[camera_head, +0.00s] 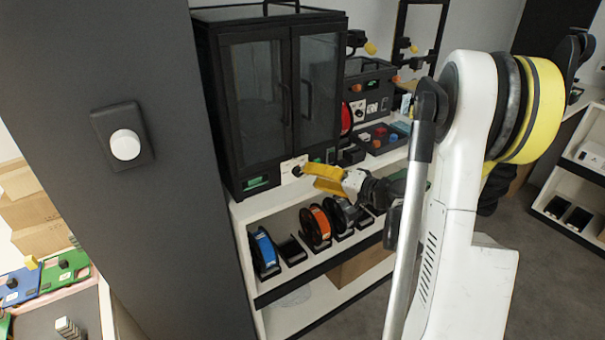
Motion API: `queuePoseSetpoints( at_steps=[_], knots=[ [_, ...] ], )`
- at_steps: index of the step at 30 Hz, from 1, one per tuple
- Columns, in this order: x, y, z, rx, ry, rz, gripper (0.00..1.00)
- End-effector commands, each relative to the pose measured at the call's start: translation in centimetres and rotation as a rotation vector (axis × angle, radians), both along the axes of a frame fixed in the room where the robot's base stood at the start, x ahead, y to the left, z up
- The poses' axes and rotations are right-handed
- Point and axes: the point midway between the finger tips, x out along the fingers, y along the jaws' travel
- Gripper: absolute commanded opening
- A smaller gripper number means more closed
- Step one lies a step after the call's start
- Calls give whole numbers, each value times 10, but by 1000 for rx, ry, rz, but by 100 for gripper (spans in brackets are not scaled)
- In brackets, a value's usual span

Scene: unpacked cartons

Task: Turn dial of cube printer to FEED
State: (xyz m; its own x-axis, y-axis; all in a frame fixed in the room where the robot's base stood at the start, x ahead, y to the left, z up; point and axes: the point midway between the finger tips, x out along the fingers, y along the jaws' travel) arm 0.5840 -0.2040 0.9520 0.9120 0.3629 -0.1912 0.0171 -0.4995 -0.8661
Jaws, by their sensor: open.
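A black cabinet-like printer (264,95) with two glass doors stands on the white shelf unit. On its lower front is a white label plate with a small dark dial (297,170). Its lettering is too small to read, and I cannot tell where the dial points. My gripper (310,178), with yellow fingers, is open just right of and below the dial, with its tips close to it. I cannot tell whether they touch it. The fingers cover part of the panel.
Several filament spools, among them a blue one (264,252) and an orange one (316,226), stand on the shelf below. A smaller dark machine (369,80) with knobs stands to the right, behind a tray of coloured cubes (377,139). A grey pillar (165,220) rises at left.

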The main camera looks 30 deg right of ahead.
Motion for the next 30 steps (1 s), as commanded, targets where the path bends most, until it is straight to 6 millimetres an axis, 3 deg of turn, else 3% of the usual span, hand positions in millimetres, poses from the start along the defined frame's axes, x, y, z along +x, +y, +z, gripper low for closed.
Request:
queuePoseSetpoints(
  at_steps=[3,10,30],
  knots=[
    [-25,-11,6,1,0,-5,48],
    [-56,-23,12,1,0,-2,48],
    [-61,-23,13,-2,4,2,48]
  ],
)
